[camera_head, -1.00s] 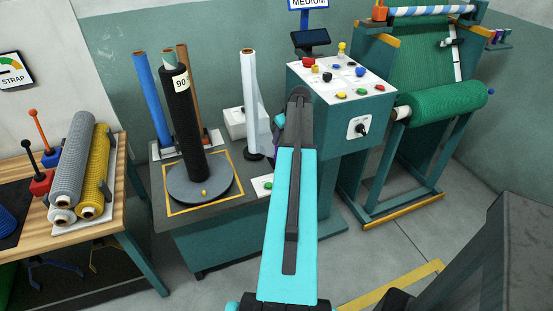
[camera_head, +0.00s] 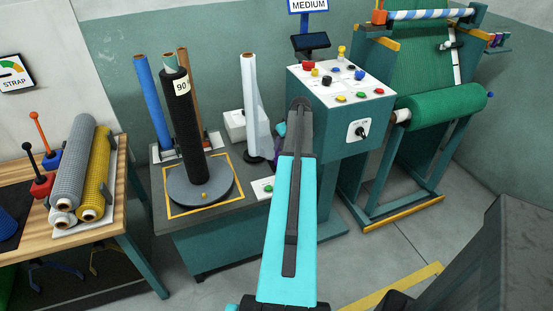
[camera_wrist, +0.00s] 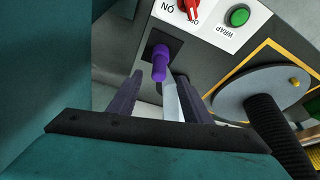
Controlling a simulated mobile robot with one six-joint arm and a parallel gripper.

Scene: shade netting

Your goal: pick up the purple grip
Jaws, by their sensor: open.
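The purple grip (camera_wrist: 160,62) is a short rounded peg standing out from a dark square plate on a grey panel in the wrist view. My gripper (camera_wrist: 160,82) is open, with one dark finger on each side of the line to the grip. The grip shows between and just beyond the fingertips; I cannot tell whether it is between them in depth. Nothing is held. In the head view, my arm hides the gripper; a small purple patch (camera_head: 281,130) shows beside the arm, and I cannot tell what it belongs to.
A red switch (camera_wrist: 190,8) and a green button (camera_wrist: 238,16) sit on a white panel above the grip. A grey turntable (camera_wrist: 262,90) with a black roll is at right. A control cabinet (camera_head: 335,120) stands right of my arm.

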